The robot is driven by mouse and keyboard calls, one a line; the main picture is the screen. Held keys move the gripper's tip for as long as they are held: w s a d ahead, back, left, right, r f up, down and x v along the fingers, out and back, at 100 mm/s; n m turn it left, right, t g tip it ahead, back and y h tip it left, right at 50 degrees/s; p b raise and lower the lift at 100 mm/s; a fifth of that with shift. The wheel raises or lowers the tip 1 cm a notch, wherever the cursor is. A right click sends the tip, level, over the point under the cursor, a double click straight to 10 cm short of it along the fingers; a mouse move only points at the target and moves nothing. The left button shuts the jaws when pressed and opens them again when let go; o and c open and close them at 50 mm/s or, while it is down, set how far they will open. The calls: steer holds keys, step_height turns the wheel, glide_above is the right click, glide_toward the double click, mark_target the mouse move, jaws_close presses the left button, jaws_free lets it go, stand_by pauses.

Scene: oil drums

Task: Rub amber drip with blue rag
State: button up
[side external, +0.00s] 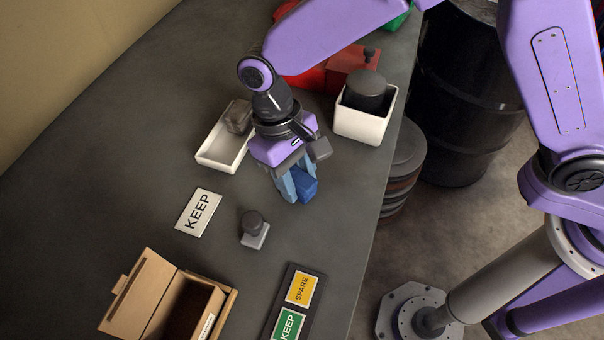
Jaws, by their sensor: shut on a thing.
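My gripper (296,182) points down over the dark table, a little right of the middle. Its light blue fingers are shut on the blue rag (305,188), a small darker blue bundle. I cannot tell whether the rag touches the table or hangs just above it. I see no amber drip in this view; the arm and gripper hide part of the table and the things behind.
A white tray (211,157) holding a grey block and a white box (364,125) with a dark round thing stand behind. A KEEP card (198,212), a grey knobbed block (255,231), an open cardboard box (152,296) and a SPARE/KEEP board (276,309) lie nearer.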

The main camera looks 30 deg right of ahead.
steer(key=shift+w+d, duration=2.45)
steer(key=shift+d, duration=0.1)
steer(key=shift+s+a, duration=2.75)
steer(key=shift+r, duration=4.1)
